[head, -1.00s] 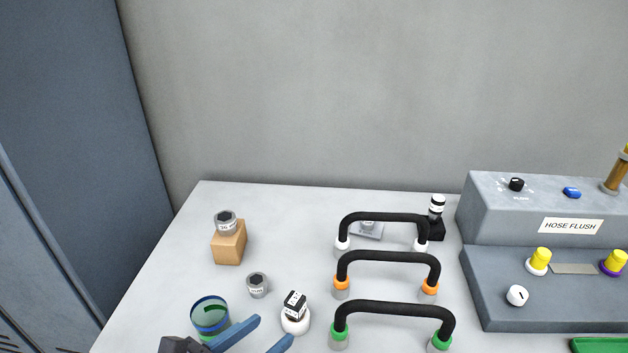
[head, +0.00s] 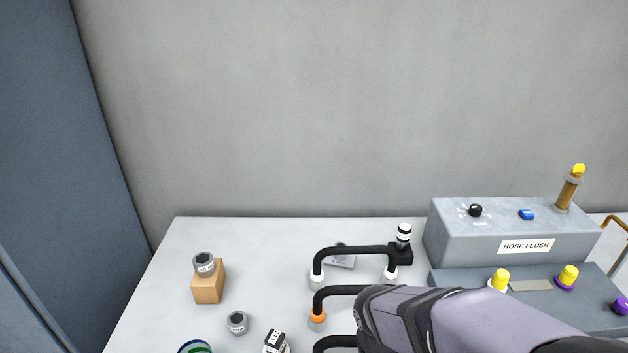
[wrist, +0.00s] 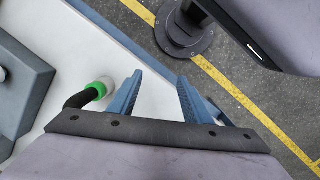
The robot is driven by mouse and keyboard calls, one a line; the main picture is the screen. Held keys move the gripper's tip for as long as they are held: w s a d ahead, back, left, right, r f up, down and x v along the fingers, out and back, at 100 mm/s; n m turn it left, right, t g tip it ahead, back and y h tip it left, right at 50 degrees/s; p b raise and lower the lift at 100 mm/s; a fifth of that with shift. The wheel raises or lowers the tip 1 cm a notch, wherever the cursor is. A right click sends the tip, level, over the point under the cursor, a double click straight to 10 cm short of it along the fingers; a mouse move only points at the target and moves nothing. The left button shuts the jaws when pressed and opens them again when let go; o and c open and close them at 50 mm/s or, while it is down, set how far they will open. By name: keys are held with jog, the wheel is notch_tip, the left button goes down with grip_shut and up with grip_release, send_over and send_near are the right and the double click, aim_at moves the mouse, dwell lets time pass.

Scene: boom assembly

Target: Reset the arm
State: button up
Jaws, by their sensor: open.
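My gripper (wrist: 155,97) shows in the wrist view with its two blue fingers spread apart and nothing between them. It is over the white table's edge (wrist: 110,40), with the floor beyond. One end of the green-ended black hose (wrist: 97,90) lies just left of the left finger. In the head view my grey arm link crosses the lower right and covers parts of the orange-ended hose (head: 318,315) and the lowest hose (head: 330,343). The fingers are not visible there.
The white-ended hose (head: 355,251) stands on the table. A grey nut sits on a wooden block (head: 208,288), and another grey nut (head: 237,323) lies nearby. The HOSE FLUSH box (head: 450,235) is at the right. The floor has a yellow line (wrist: 220,78).

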jog(key=m, duration=0.2)
jog(key=d+m+y, duration=0.1)
jog(key=m, duration=0.1)
jog(key=d+m+t, duration=0.1)
jog(key=m, duration=0.1)
jog(key=shift+w+d+f+y, duration=0.1)
jog(key=shift+w+d+y, duration=0.1)
jog(key=shift+w+y, duration=0.15)
dwell(0.6)
